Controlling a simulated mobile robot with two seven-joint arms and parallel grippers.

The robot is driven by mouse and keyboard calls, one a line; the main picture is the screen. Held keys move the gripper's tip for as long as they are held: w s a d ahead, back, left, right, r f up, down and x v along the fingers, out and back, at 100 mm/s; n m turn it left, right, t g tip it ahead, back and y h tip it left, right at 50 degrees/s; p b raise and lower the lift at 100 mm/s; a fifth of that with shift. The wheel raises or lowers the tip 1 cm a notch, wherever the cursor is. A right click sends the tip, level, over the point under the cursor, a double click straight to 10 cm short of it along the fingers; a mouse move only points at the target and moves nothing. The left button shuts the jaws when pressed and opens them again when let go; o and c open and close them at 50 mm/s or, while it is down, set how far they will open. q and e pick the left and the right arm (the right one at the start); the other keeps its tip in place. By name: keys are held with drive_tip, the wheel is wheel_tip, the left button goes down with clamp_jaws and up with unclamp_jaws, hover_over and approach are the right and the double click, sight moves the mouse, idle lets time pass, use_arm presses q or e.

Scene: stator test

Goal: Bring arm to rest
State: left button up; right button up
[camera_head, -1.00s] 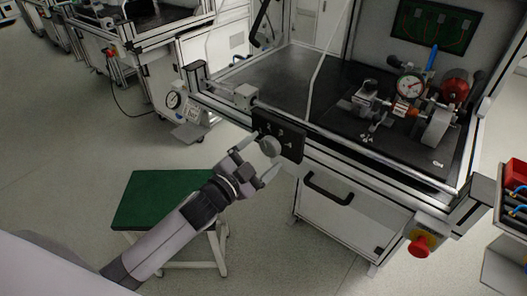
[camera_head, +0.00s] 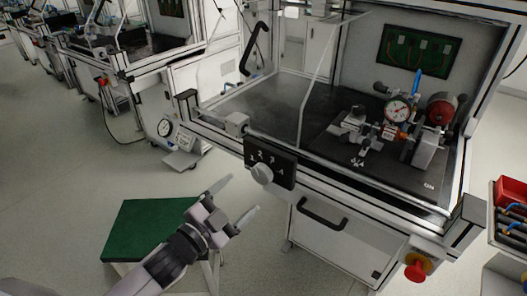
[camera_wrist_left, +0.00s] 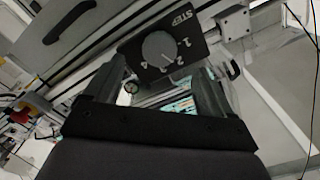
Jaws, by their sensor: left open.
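My left gripper (camera_head: 238,208) is open and empty, with its two fingers spread apart. It is in front of and below the black step panel (camera_head: 284,163) with its round grey knob (camera_head: 262,174), clear of both. In the left wrist view the gripper (camera_wrist_left: 158,84) shows both fingers apart. The knob (camera_wrist_left: 160,48) with numbers around it shows beyond the fingertips there, with nothing between the fingers. My right gripper is in neither view.
A green-topped stool (camera_head: 150,228) stands under my left arm. The test bench has a drawer handle (camera_head: 322,214) and a red emergency button (camera_head: 416,269) on its front. A dial gauge rig (camera_head: 398,112) sits on the bench. Open floor lies to the left.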

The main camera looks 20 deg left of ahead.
use_arm(q)
drive_tip(key=s+a+f+n+g+y+p, duration=0.1)
drive_tip(key=s+f+n+g+y+p, duration=0.1)
drive_tip(key=s+f+n, duration=0.3)
drive_tip(key=s+a+f+n+g+y+p, duration=0.1)
drive_tip(key=s+f+n+g+y+p, duration=0.1)
drive_tip(key=s+f, duration=0.6)
drive_tip(key=s+n+g+p, duration=0.1)
drive_tip(key=s+n+g, duration=0.1)
drive_tip(key=s, duration=0.3)
drive_tip(key=shift+n+g+p, duration=0.3)
drive_tip(key=shift+n+p, duration=0.1)
drive_tip(key=shift+w+r, duration=0.1)
idle(0.4)
idle(1.5)
